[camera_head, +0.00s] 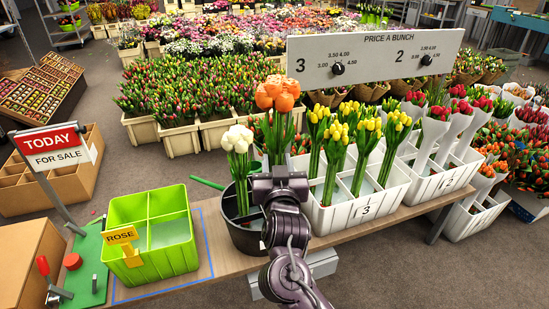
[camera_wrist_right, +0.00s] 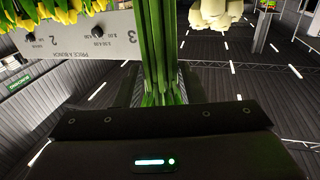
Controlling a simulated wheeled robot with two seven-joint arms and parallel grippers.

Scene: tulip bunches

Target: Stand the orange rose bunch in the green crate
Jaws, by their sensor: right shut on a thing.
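The orange rose bunch (camera_head: 277,95) is upright, its heads above my right gripper (camera_head: 279,182). That gripper is shut on its green stems, which show between the fingers in the right wrist view (camera_wrist_right: 158,50). The lower stem ends are hidden behind my gripper and arm, so I cannot tell if they are clear of the black bucket (camera_head: 243,238). The green crate (camera_head: 165,262) stands to the left on the bench, with a yellow ROSE tag (camera_head: 122,235). Its visible compartments are empty. My left gripper is not in view.
A white rose bunch (camera_head: 238,140) stands in the black bucket, left of my gripper. White crates (camera_head: 345,218) of yellow tulips stand close on the right, under the price board (camera_head: 370,60). A TODAY sign (camera_head: 52,148) and a red-handled lever (camera_head: 43,266) are left of the green crate.

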